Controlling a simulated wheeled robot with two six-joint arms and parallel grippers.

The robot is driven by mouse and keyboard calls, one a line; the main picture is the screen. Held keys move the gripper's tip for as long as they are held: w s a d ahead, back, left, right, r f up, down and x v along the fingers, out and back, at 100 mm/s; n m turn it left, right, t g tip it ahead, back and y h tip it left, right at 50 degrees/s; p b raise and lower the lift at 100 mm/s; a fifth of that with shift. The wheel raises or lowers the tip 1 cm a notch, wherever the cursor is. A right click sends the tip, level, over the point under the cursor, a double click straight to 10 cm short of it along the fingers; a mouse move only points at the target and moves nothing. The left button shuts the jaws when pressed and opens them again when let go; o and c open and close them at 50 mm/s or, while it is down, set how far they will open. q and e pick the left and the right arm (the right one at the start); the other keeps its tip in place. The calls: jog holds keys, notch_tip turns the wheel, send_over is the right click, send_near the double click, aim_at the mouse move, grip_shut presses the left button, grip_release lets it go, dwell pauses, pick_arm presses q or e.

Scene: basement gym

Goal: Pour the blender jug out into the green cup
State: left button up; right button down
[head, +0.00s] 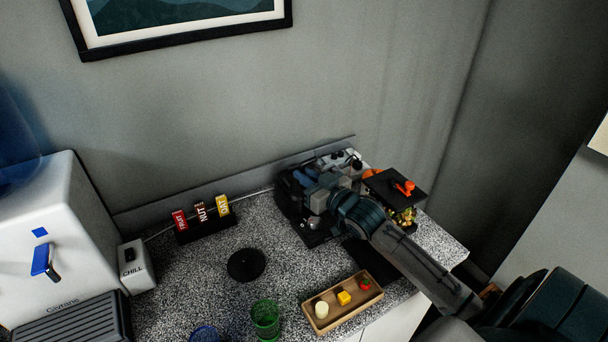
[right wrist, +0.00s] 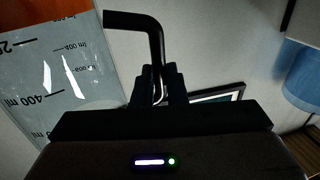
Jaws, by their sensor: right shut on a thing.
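The blender jug (right wrist: 62,85) shows at the left of the right wrist view, clear-walled with measuring marks and an orange band near the picture's top. My right gripper (right wrist: 158,80) is shut on its black handle (right wrist: 152,35). In the head view my right gripper (head: 325,195) is over the dark appliance at the counter's back right; the jug is hard to make out there. The green cup (head: 265,318) stands at the front of the counter, left of and nearer than the gripper. My left gripper is out of view.
A blue cup (head: 203,334) stands beside the green one. A wooden tray (head: 320,325) with small food pieces lies to the right. A black disc (head: 246,265), a label stand (head: 205,228) and a white water dispenser (head: 55,230) are further left. A dark board (head: 385,190) stands right of the gripper.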

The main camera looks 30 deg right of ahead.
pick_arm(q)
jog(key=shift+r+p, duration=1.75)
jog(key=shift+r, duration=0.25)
pick_arm(e)
jog(key=shift+r, duration=2.1)
